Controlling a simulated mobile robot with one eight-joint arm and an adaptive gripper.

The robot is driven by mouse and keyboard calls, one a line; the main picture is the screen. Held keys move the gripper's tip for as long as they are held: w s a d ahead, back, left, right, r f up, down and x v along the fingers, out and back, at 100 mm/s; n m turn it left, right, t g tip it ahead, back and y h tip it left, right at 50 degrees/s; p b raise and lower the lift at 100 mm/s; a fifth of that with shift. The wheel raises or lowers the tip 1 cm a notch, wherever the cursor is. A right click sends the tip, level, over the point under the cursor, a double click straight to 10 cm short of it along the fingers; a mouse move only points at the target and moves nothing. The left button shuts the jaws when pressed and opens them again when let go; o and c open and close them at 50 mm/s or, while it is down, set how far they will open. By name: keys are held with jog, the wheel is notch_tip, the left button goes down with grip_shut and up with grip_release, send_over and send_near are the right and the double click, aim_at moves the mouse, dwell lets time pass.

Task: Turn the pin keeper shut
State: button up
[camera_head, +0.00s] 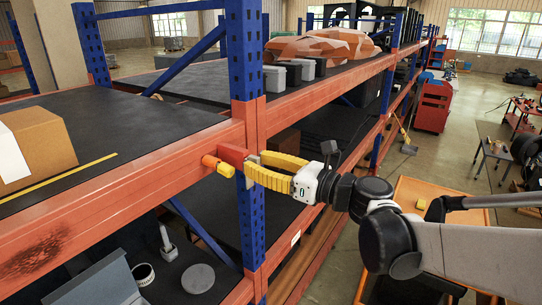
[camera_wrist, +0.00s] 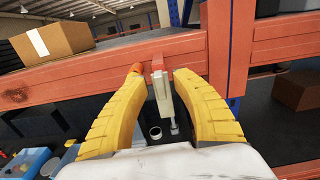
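My gripper (camera_head: 256,165) has two yellow fingers and is at the rack's front post. In the wrist view the fingers (camera_wrist: 160,74) are spread, with a visible gap on each side of a pale narrow bar that looks like the pin keeper (camera_wrist: 162,92). The bar hangs down from a red bracket (camera_wrist: 157,63). An orange rounded pin end (camera_wrist: 136,70) shows left of the bracket, partly behind the left finger. In the head view the orange pin (camera_head: 217,166) sticks out left of the red bracket (camera_head: 233,155); the keeper is mostly hidden by the fingers there.
The blue post (camera_head: 246,50) and orange beam (camera_head: 120,190) are close beside my gripper. A cardboard box (camera_head: 38,145) stands on the left shelf. Grey containers (camera_head: 290,73) stand on the shelf behind. Open floor (camera_head: 450,150) lies to the right.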

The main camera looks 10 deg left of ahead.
jog(key=shift+w+a, duration=0.2)
jog(key=shift+a, duration=0.35)
grip_shut()
jog(key=shift+d, duration=0.1)
